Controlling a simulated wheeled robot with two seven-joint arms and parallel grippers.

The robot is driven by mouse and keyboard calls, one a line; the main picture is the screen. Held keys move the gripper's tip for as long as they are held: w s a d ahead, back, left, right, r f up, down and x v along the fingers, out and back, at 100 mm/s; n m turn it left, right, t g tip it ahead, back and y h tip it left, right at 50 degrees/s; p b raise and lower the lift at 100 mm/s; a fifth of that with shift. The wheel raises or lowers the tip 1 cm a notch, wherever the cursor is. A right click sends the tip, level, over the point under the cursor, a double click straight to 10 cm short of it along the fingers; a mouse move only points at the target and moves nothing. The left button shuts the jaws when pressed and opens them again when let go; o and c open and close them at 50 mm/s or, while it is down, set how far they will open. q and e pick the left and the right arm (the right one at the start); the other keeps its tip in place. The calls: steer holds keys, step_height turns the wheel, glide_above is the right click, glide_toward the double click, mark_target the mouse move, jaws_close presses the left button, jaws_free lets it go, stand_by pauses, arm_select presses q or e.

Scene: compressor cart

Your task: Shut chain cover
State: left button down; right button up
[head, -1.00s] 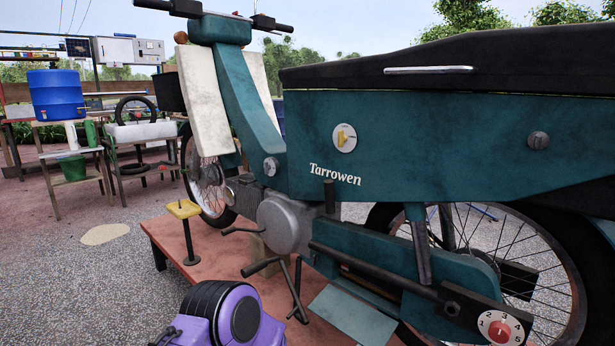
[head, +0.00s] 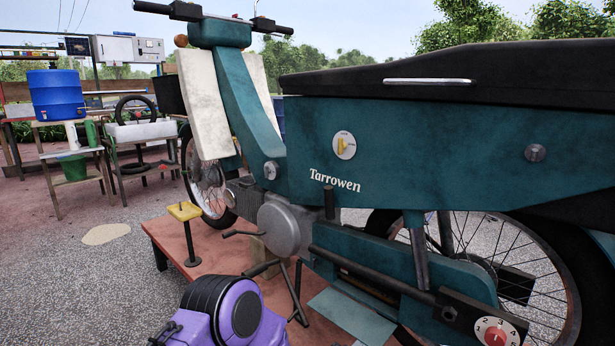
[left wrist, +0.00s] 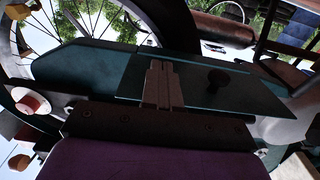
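The chain cover (head: 350,316) is a flat teal plate standing out from the lower edge of the teal chain case (head: 365,258) on the moped; it looks open. In the left wrist view the cover (left wrist: 255,92) is a dark teal plate with a black round knob (left wrist: 217,77). My left gripper (left wrist: 161,68) has its two fingers together in front of the plate, beside the knob. Nothing shows between them; whether they touch the plate I cannot tell. In the head view only my purple left arm shows at the bottom, with the fingers hidden. My right gripper is in neither view.
The moped stands on a low reddish platform (head: 215,262). A yellow-topped stand (head: 186,212) and pedals are left of the case. Gravel is open at left; benches with a blue barrel (head: 57,94) stand behind.

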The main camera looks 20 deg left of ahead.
arm_select(q)
steer(key=shift+r+p, duration=3)
steer(key=shift+r, duration=0.9)
steer(key=shift+w+d+f, duration=0.1)
steer(key=shift+w, duration=0.25)
steer(key=shift+b+x, duration=1.2)
steer(key=shift+x, duration=0.95)
steer(key=shift+w, duration=0.1)
steer(key=shift+w+d, duration=0.15)
steer(key=shift+w, duration=0.2)
steer(key=shift+s, duration=0.1)
